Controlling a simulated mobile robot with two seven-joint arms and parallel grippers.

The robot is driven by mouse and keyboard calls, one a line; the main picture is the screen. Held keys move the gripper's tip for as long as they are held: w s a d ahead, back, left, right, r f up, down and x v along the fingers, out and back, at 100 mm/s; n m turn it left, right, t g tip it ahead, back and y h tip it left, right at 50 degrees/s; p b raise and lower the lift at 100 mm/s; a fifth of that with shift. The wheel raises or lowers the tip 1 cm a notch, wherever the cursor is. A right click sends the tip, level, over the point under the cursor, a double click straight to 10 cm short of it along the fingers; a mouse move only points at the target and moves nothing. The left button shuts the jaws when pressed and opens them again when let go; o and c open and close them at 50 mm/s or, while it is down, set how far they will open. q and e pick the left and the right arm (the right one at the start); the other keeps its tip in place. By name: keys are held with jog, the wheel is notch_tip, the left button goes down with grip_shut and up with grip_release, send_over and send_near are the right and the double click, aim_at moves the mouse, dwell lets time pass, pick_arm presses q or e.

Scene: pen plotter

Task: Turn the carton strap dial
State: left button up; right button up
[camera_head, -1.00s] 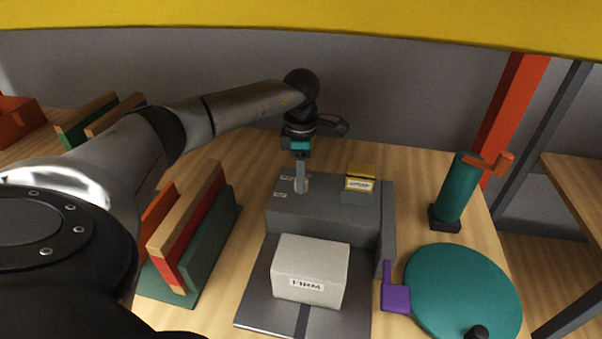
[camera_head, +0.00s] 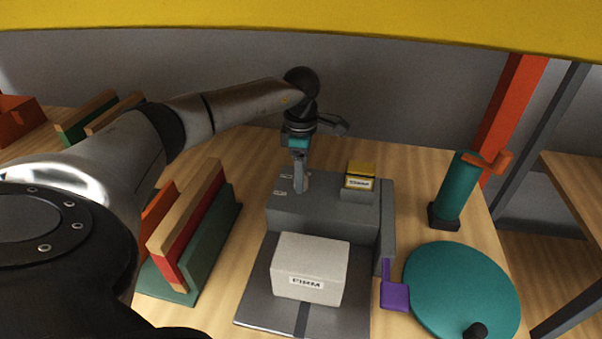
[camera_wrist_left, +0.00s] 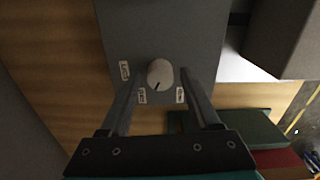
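The strap dial (camera_wrist_left: 160,73) is a pale round knob on the top of a grey machine (camera_head: 330,215). Several small white labels surround it, and its dark pointer mark faces down and slightly left in the wrist view, near the lower-left label (camera_wrist_left: 142,96). My left gripper (camera_wrist_left: 159,76) points down over the dial, with one finger on each side and visible gaps between fingers and knob. In the head view, the left gripper (camera_head: 301,186) stands at the machine's back left and mostly hides the dial. My right gripper is not in view.
A white carton (camera_head: 310,262) sits on the machine's front bed. A purple lever (camera_head: 395,293), a teal disc (camera_head: 460,285) and a teal cylinder (camera_head: 456,195) are to the right. Upright boards (camera_head: 208,235) stand left.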

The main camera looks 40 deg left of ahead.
pick_arm(q)
jog(key=shift+o, duration=0.5)
notch_tip(320, 180, up, 15)
jog(key=p, duration=0.2)
jog(key=shift+s, duration=0.1)
dwell(0.5)
